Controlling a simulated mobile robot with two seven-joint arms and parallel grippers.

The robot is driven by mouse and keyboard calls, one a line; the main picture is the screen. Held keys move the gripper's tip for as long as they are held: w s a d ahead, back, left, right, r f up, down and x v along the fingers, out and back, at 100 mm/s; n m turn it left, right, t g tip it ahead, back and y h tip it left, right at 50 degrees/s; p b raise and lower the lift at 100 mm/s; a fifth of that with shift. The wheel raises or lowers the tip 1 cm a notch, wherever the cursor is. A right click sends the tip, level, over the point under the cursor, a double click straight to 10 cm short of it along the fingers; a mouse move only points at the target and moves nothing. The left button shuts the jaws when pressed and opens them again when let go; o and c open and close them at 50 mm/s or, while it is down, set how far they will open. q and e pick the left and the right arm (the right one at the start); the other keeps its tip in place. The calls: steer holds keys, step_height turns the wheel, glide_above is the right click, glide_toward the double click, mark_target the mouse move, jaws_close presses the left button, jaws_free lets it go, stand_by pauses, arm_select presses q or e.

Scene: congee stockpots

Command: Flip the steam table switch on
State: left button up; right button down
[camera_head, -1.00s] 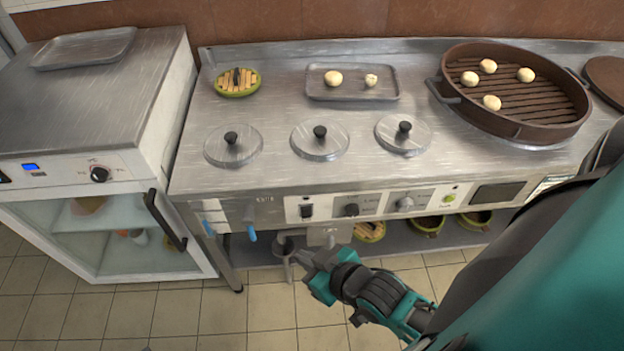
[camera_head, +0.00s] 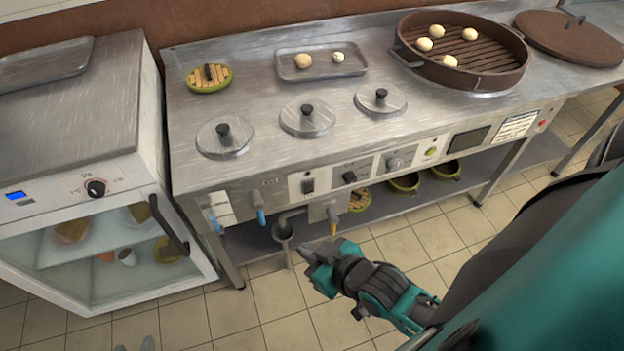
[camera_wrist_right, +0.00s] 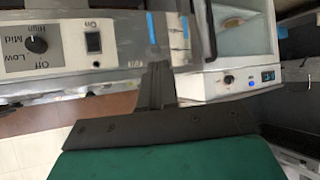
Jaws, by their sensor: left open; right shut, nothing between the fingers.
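My right gripper (camera_head: 312,256) is below and in front of the panel, apart from the switch. In the right wrist view its fingers (camera_wrist_right: 157,75) are shut and empty, pointing toward the panel area right of the switch. My left gripper is not in view.
Blue-handled (camera_head: 261,217) and yellow-handled (camera_head: 333,228) taps hang under the panel near my right gripper. A glass-front cabinet (camera_head: 100,250) stands left. Floor in front is clear.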

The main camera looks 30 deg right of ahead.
arm_select(q)
steer(key=shift+w+a, duration=0.1)
steer(key=shift+a, duration=0.05)
arm_select(e)
steer(key=shift+a, duration=0.15)
steer(key=shift+s+f, duration=0.1)
arm_select(q)
step_height(320, 180, down, 12)
steer(key=w+d+h+b, duration=0.1)
steer(key=d+b, duration=0.2)
steer(key=b, duration=1.3)
steer(key=shift+w+b, duration=0.3)
steer(key=shift+b, duration=0.05)
arm_select(e)
steer(key=w+d+f+n+t+h, duration=0.2)
steer(key=d+f+n+h, duration=0.1)
steer(key=n, duration=1.2)
steer(key=w+d+f+n+t+h, duration=0.1)
steer(key=d+f+n+t+h, duration=0.2)
steer(key=n, duration=1.2)
steer(key=d+f, duration=0.3)
steer(key=f, duration=0.2)
steer(key=shift+w+d+n, duration=0.15)
steer(key=shift+w+n, duration=0.15)
steer(key=shift+w, duration=0.1)
